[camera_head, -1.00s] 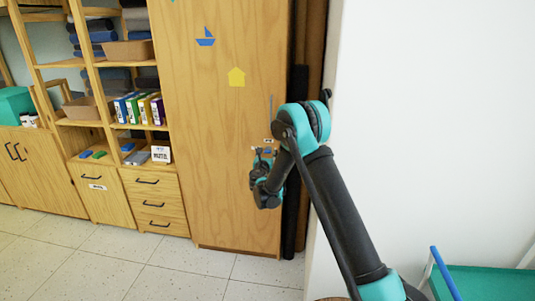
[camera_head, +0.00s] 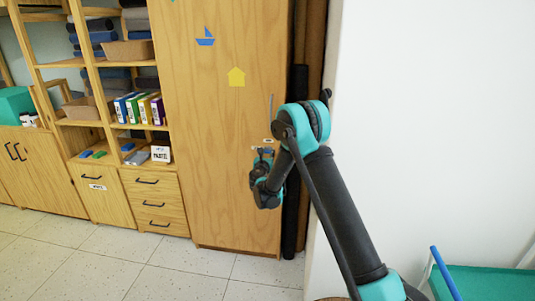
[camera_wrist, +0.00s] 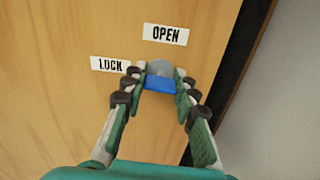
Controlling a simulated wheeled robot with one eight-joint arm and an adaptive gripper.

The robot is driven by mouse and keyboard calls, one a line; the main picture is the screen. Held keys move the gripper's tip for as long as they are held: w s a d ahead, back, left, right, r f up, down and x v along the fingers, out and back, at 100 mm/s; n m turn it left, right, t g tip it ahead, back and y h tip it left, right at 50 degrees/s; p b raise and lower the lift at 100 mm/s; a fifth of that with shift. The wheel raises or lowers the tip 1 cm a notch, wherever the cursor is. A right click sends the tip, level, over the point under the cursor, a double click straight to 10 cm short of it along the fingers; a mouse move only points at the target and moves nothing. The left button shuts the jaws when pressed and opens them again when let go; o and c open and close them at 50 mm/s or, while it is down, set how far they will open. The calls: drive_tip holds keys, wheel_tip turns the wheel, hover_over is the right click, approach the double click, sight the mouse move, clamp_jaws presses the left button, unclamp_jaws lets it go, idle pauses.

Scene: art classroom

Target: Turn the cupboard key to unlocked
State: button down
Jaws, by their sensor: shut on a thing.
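The cupboard door (camera_head: 226,140) is tall, wooden and closed. In the wrist view, a key with a blue head (camera_wrist: 160,84) sits at a round silver lock plate (camera_wrist: 160,68) on the door (camera_wrist: 60,70). A white OPEN label (camera_wrist: 166,34) is above the lock, and a white LOCK label (camera_wrist: 110,64) is to its left. My gripper (camera_wrist: 161,76) is shut on the blue key head, one finger on each side. The key's shaft is hidden. In the head view, my gripper (camera_head: 264,153) is at the door's right side, small and partly hidden by the arm.
A slim door handle (camera_head: 271,106) is above the lock. Dark and brown rolls (camera_head: 301,170) stand right of the cupboard, beside a white wall (camera_head: 420,120). Open shelves (camera_head: 125,80) and drawers (camera_head: 155,205) are at left. The floor (camera_head: 130,270) in front is clear.

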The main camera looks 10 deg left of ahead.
drive_tip(key=m, duration=0.8)
drive_tip(key=shift+m, duration=0.3)
drive_tip(key=m, duration=0.4)
drive_tip(key=shift+m, duration=2.2)
drive_tip(key=c, duration=1.2)
unclamp_jaws()
drive_tip(key=shift+o, duration=0.2)
